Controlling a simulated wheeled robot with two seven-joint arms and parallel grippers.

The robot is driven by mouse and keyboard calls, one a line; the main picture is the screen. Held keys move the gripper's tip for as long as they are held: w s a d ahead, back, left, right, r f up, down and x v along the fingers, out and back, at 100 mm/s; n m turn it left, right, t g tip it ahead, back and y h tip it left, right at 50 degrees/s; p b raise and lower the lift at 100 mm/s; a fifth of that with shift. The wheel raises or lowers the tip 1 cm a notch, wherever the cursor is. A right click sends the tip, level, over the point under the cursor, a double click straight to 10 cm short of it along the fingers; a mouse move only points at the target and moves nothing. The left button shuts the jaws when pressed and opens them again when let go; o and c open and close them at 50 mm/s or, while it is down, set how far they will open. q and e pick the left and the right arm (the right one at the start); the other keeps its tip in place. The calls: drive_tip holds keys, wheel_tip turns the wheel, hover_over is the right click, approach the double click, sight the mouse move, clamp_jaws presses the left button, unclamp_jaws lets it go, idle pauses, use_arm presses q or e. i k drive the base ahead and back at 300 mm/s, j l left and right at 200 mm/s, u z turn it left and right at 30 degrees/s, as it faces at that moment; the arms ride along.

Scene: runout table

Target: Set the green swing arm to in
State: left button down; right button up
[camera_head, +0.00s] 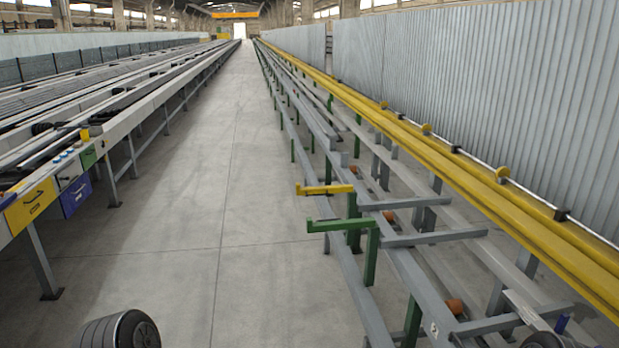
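The green swing arm (338,225) is at the right of the aisle, on a green post on the grey runout frame. It points left, sticking out past the frame's edge over the aisle, with a short upturned tip at its left end. A yellow swing arm (327,189) sits just behind it and also points left. Neither of my grippers is in view. A dark ribbed rounded part at the bottom left looks like part of my own arm. Nothing touches the green arm.
The grey runout frame (395,268) with crossbars runs along the right. Yellow rails (480,180) and a corrugated wall (500,90) lie beyond it. A long table with coloured boxes (75,195) stands at the left. The concrete aisle (215,200) between is clear.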

sight(334, 224)
drive_tip(key=i+j+u, duration=0.1)
drive_tip(key=u, duration=0.75)
drive_tip(key=i+z, duration=0.25)
drive_tip(key=i, duration=0.6)
drive_tip(key=i+z, duration=0.15)
drive_tip(key=i, duration=2.2)
drive_tip(key=i+u, duration=0.1)
drive_tip(key=i, duration=0.65)
drive_tip(key=i+l+u, duration=0.15)
drive_tip(key=i, duration=0.6)
drive_tip(key=i+j+z, duration=0.2)
drive_tip(key=i, duration=0.25)
drive_tip(key=z, duration=0.45)
drive_tip(key=i+z, duration=0.1)
drive_tip(key=z, duration=0.75)
drive_tip(key=j+z, duration=0.1)
drive_tip(key=z, duration=0.35)
drive_tip(key=j+z, duration=0.1)
drive_tip(key=z, duration=0.8)
drive_tip(key=j+z, duration=0.15)
drive_tip(key=z, duration=0.3)
drive_tip(key=j+z, duration=0.1)
drive_tip(key=z, duration=0.35)
drive_tip(key=i, duration=0.05)
